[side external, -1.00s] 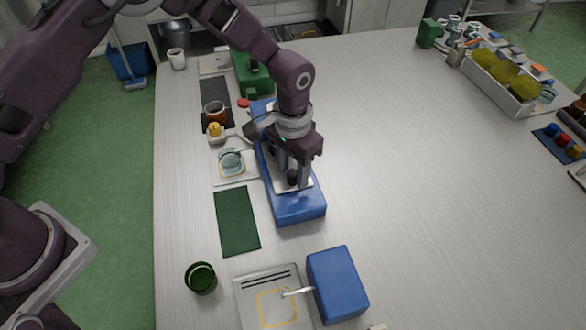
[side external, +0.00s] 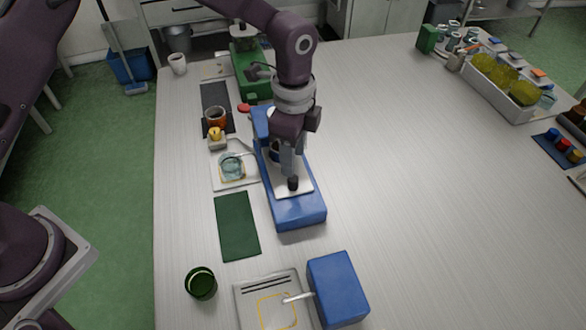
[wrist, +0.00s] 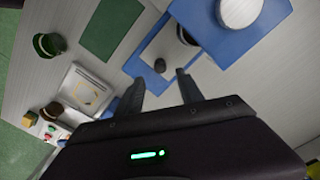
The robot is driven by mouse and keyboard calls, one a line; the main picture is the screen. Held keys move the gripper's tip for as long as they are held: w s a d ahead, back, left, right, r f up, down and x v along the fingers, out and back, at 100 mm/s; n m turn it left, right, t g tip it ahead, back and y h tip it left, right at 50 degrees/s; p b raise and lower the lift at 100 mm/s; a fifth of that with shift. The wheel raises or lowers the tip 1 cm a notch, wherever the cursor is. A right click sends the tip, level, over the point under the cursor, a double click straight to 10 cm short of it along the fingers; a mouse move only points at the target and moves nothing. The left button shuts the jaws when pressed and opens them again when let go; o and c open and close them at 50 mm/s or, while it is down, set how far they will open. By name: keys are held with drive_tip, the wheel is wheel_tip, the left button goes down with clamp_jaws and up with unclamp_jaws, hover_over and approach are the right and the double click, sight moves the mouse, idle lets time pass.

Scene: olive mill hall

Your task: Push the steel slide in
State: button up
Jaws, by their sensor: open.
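The steel slide (side external: 308,188) is a flat pale plate lying on the blue device (side external: 301,212), with a black knob (side external: 293,184) standing up near its front end. In the wrist view the slide (wrist: 179,51) extends out from under a round pale top, and the knob (wrist: 160,65) shows just beyond my fingertips. My gripper (side external: 288,172) points down right behind the knob in the side view. In the wrist view its two fingers (wrist: 159,78) are spread apart with nothing between them. I cannot tell whether a finger touches the knob.
A green mat (side external: 237,226) and a plate with a glass dish (side external: 232,166) lie left of the device. A blue box (side external: 337,288) and a dark green cup (side external: 200,283) stand in front. A green machine (side external: 250,66) stands behind.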

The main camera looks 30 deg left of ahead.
drive_tip(key=m, duration=0.5)
drive_tip(key=shift+f+m, duration=0.3)
wheel_tip(320, 180, down, 6)
drive_tip(key=shift+f, duration=0.2)
drive_tip(key=shift+c, duration=0.2)
clamp_jaws()
idle(0.7)
